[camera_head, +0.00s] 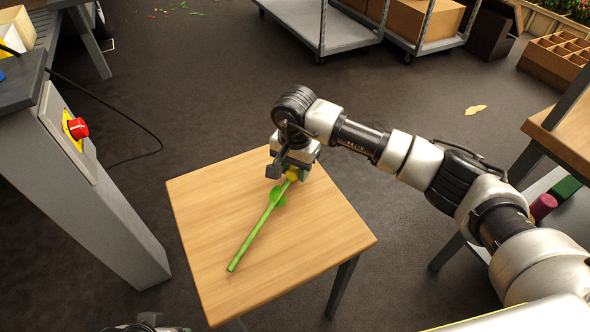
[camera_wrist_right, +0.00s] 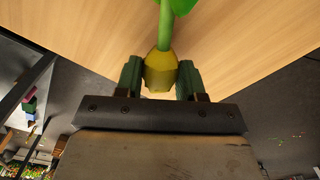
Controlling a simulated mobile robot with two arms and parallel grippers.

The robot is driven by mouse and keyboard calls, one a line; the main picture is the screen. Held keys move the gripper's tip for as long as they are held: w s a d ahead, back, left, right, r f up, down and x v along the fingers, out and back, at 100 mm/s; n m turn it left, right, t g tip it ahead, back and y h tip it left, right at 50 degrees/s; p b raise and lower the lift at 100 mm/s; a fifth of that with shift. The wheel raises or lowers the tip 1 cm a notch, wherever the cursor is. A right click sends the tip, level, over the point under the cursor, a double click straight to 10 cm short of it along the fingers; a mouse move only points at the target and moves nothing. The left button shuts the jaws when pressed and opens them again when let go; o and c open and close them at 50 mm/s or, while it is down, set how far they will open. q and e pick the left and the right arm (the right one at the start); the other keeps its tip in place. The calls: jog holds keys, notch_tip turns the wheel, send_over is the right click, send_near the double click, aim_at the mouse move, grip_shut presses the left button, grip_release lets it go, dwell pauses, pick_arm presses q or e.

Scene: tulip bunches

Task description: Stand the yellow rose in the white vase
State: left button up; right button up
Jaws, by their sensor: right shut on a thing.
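The yellow rose has a yellow head and a long green stem (camera_head: 254,232) with a leaf. It is over the small wooden table (camera_head: 320,245), its stem pointing toward the front left. I cannot tell whether the stem touches the tabletop. My right gripper (camera_head: 289,172) is at the table's far edge, shut on the rose's head. In the right wrist view the yellow head (camera_wrist_right: 161,72) sits between the two fingers, with the stem running away over the wood. No white vase shows in either view.
A grey post with a red button (camera_head: 77,128) stands left of the table. Wheeled carts (camera_head: 335,30) stand at the back. Another wooden table (camera_head: 565,140) is at the right. The rest of the small tabletop is clear.

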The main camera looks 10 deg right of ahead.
jog(key=shift+f, duration=0.3)
jog(key=shift+f, duration=0.2)
jog(key=o, duration=1)
jog(key=shift+r, duration=0.1)
